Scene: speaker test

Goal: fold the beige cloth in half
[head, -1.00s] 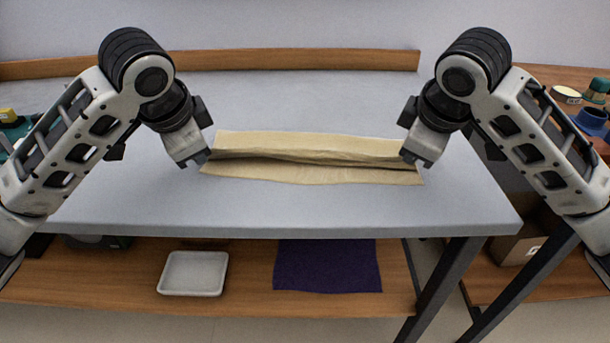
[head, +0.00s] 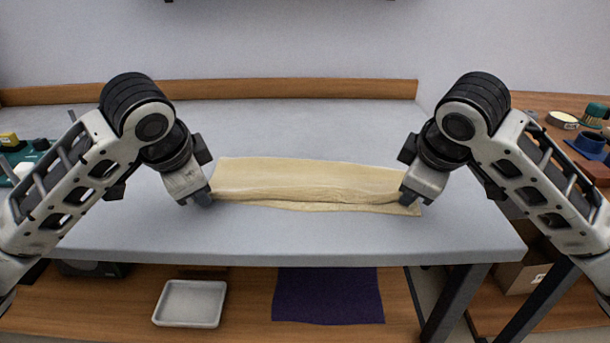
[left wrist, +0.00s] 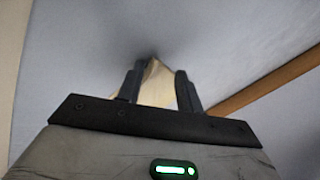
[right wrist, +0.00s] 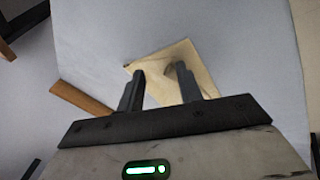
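The beige cloth (head: 305,177) lies across the grey table (head: 300,235) as a wide band. Its upper layer is doubled over toward the near side, with a rumpled near edge. A narrow strip of the lower layer shows in front of it, wider at the right. My left gripper (head: 203,198) is at the cloth's left end by the near edge; in the left wrist view its fingers (left wrist: 160,75) are apart with cloth between them. My right gripper (head: 407,198) is at the right near corner; its fingers (right wrist: 160,75) are apart over the cloth (right wrist: 185,60).
A white tray (head: 190,303) and a dark purple cloth (head: 328,295) lie on the wooden shelf below. A wooden strip (head: 290,90) runs along the back. The table front is clear. Small items stand on the side surfaces.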

